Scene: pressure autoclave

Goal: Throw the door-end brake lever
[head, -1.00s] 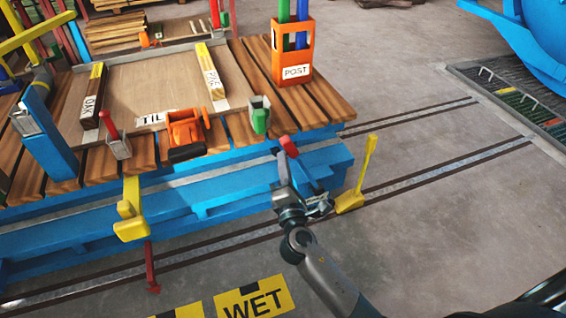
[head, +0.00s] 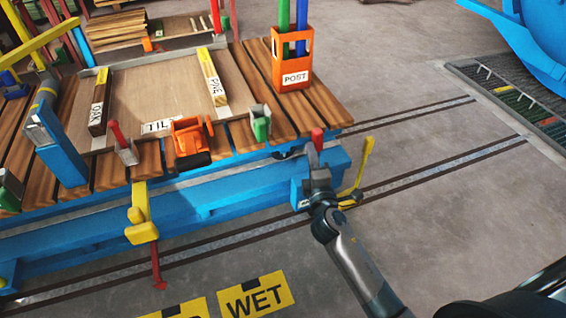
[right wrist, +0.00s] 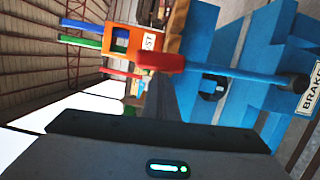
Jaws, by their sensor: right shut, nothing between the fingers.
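The brake lever has a red grip (head: 317,139) that stands up at the right front corner of the blue cart (head: 235,192). In the right wrist view its red grip (right wrist: 160,62) and blue shaft (right wrist: 235,73) lie across the picture, with the shaft's foot near a BRAKE label (right wrist: 310,90). My right gripper (head: 317,172) is shut and empty at the lever, just below the red grip in the head view. The grey finger (right wrist: 162,100) is close to the grip; whether they touch is unclear. My left gripper is out of view.
A yellow lever (head: 364,160) stands just right of my right gripper. An orange POST holder (head: 291,60) and a green holder (head: 260,122) sit on the wooden deck. A yellow part (head: 141,215) hangs at the cart's front.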

